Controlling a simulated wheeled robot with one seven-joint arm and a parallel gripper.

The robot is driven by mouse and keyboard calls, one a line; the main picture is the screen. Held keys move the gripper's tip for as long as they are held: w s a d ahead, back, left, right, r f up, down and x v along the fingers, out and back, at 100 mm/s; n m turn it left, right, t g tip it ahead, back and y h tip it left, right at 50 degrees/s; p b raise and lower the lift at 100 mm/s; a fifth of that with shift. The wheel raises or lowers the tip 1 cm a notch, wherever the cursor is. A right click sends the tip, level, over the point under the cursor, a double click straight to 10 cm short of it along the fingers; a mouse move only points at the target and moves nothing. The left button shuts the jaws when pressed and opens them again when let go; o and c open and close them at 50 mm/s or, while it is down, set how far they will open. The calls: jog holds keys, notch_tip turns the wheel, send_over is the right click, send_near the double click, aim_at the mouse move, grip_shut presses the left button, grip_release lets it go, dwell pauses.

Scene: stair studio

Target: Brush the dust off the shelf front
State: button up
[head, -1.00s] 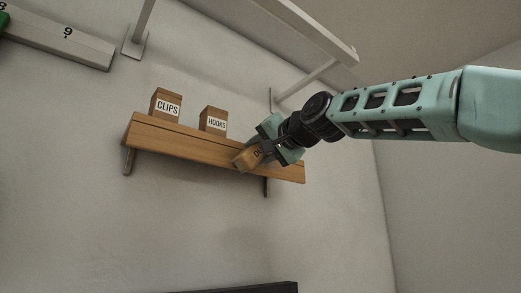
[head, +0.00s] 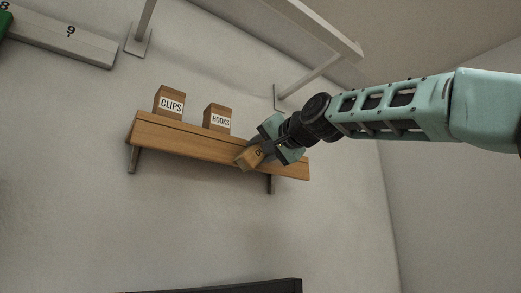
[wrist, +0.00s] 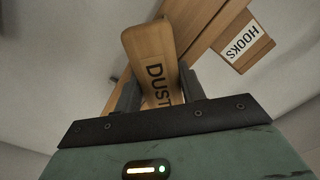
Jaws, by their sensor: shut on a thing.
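A wooden shelf (head: 190,143) is fixed to the wall on two dark brackets; its long front edge faces me. My gripper (head: 263,149) is shut on a small wooden brush block, the duster (head: 247,158), at the right part of the shelf front. In the wrist view the duster (wrist: 150,52) sits between the two fingers and bears dark letters starting "DUST". The shelf (wrist: 205,20) shows just behind it. I cannot tell whether the duster touches the shelf front. No dust can be made out on the front edge.
A box labelled CLIPS (head: 169,102) and a box labelled HOOKS (head: 217,117) stand on the shelf, left of my gripper. A white handrail (head: 318,30) runs above right. A numbered pale board (head: 60,38) is at upper left.

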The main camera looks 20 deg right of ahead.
jog(key=shift+w+d+f+b, duration=0.1)
jog(key=shift+w+d+b, duration=0.2)
jog(key=shift+d, duration=0.5)
jog(key=shift+w+d+r+b, duration=0.1)
jog(key=shift+w+d+b, duration=0.2)
jog(key=shift+d, duration=0.55)
jog(key=shift+w+d+f+b, duration=0.1)
jog(key=shift+w+d+b, duration=0.2)
jog(key=shift+d, duration=0.5)
jog(key=shift+w+d, duration=0.45)
jog(key=shift+d, duration=1)
jog(key=shift+w+d, duration=0.4)
jog(key=shift+d, duration=1)
jog(key=shift+w+d, duration=0.45)
jog(key=shift+d, duration=1)
jog(key=s+a, duration=0.2)
jog(key=a, duration=0.5)
jog(key=shift+a, duration=0.15)
